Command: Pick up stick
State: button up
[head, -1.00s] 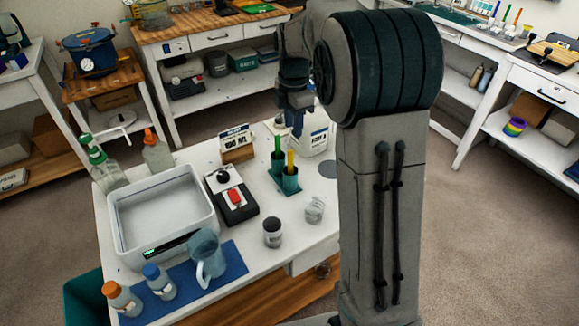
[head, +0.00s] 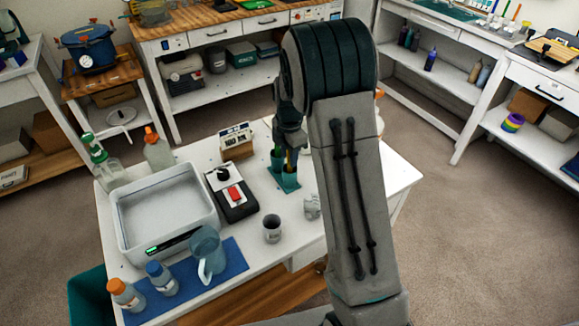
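A teal holder (head: 285,183) stands on the white table, right of the black device. A green stick (head: 277,160) and a yellow stick (head: 292,158) stand upright in it; their upper parts are covered by my gripper. My gripper (head: 291,144) points down directly over the holder, at the tops of the sticks. The fingers are small and dark here, so I cannot tell whether they are open or shut, or touch a stick.
A grey tub (head: 165,210), a black device with a red switch (head: 233,195), a dark cup (head: 272,229) and a clear cup (head: 312,206) surround the holder. A blue pitcher (head: 207,252) stands on a blue mat. A card box (head: 236,142) is behind. My arm hides the table's right part.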

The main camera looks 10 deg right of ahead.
jog(key=shift+f, duration=0.8)
grip_shut()
jog(key=shift+r, duration=0.1)
